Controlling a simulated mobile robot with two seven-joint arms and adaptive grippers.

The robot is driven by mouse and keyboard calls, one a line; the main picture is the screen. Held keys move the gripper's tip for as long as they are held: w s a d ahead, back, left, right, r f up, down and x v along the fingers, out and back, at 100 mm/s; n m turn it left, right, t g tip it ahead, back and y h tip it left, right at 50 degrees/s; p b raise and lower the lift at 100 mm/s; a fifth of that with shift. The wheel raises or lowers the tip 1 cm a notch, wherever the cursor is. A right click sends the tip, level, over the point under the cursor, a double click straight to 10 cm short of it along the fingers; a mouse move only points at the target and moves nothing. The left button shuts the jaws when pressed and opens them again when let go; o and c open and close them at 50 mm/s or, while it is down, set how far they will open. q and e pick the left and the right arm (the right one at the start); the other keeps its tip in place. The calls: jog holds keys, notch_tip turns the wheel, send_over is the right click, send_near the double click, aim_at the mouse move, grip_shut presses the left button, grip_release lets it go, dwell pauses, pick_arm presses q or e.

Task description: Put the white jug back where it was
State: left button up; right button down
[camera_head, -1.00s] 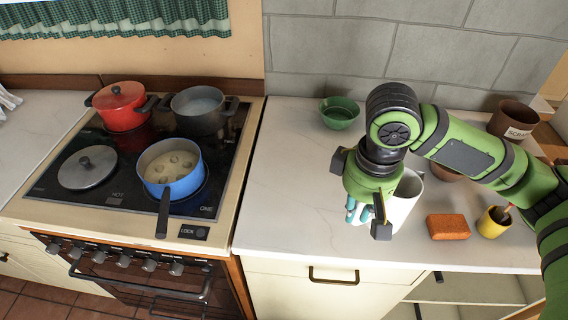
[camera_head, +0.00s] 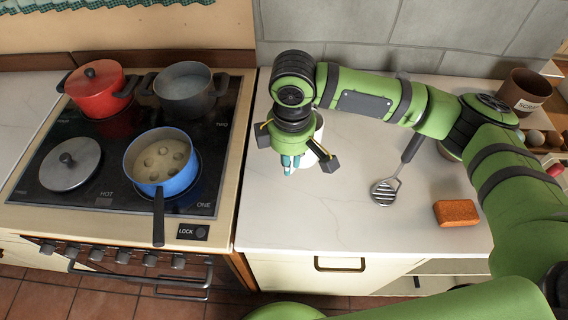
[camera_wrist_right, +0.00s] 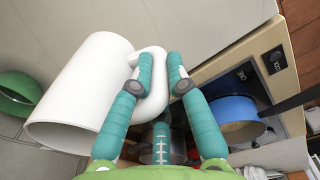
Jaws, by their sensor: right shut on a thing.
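The white jug (camera_head: 319,137) is over the counter left of its middle, partly hidden behind my right gripper (camera_head: 290,164) in the head view. In the right wrist view the jug (camera_wrist_right: 85,92) fills the left half, its open mouth toward the lower left. There, the teal fingers of my right gripper (camera_wrist_right: 160,74) are shut on its curved handle (camera_wrist_right: 158,100). I cannot tell whether the jug's base touches the counter. My left gripper is not in view.
The stove (camera_head: 110,204) on the left bears a blue saucepan (camera_head: 160,170), a red pot (camera_head: 97,92) and a dark pot (camera_head: 184,95).

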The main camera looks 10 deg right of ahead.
jog(key=f, duration=0.1)
jog(key=f+p, duration=0.1)
jog(key=f, duration=0.1)
jog(key=w+a+f, duration=0.1)
jog(key=shift+f+p, duration=0.15)
jog(key=shift+p, duration=0.15)
jog(key=shift+f, duration=0.2)
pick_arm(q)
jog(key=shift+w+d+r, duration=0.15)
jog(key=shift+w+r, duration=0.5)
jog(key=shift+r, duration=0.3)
pick_arm(e)
jog(key=shift+f, duration=0.15)
jog(key=c, duration=1.2)
grip_release()
jog(key=shift+s, duration=0.1)
